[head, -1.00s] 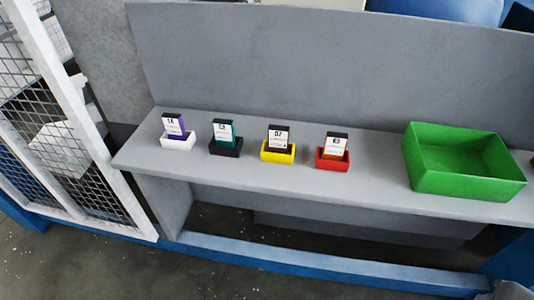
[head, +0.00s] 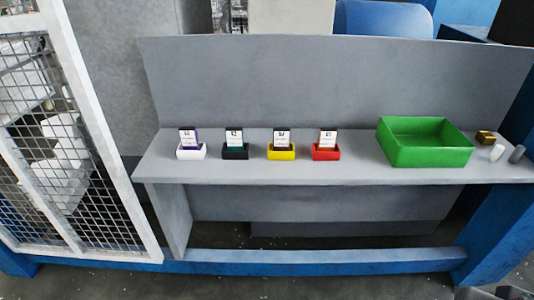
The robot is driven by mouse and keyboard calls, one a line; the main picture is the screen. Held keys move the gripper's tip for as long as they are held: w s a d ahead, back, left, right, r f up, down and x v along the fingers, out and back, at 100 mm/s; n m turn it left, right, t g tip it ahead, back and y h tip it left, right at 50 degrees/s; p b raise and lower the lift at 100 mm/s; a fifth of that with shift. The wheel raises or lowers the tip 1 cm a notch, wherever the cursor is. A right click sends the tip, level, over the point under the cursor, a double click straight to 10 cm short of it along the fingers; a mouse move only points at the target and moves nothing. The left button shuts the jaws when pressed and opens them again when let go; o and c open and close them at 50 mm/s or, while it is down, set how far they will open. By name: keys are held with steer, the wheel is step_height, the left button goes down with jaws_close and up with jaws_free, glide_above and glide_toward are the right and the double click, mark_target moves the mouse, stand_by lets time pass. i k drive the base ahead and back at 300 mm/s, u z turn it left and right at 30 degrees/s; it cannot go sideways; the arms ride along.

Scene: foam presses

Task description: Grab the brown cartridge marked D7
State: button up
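The brown cartridge marked D7 (head: 282,138) stands upright in a yellow holder (head: 282,153) on the grey shelf (head: 340,174). Its white label faces me; the mark is too small to read now but looked like D7 in the earlier frame. To its left a purple cartridge (head: 188,138) stands in a white holder and a teal one (head: 234,139) in a black holder. To its right an orange cartridge (head: 327,138) stands in a red holder.
A green open bin (head: 425,154) sits on the shelf at the right. Beyond it are a brass-coloured block (head: 485,138), a white cylinder (head: 497,153) and a grey cylinder (head: 517,154). A wire-mesh guard (head: 70,140) stands at the left. A grey panel (head: 330,85) backs the shelf.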

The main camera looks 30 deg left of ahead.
mark_target(281, 135)
steer(key=k, duration=0.5)
steer(key=u, duration=2.05)
steer(key=i, duration=1.65)
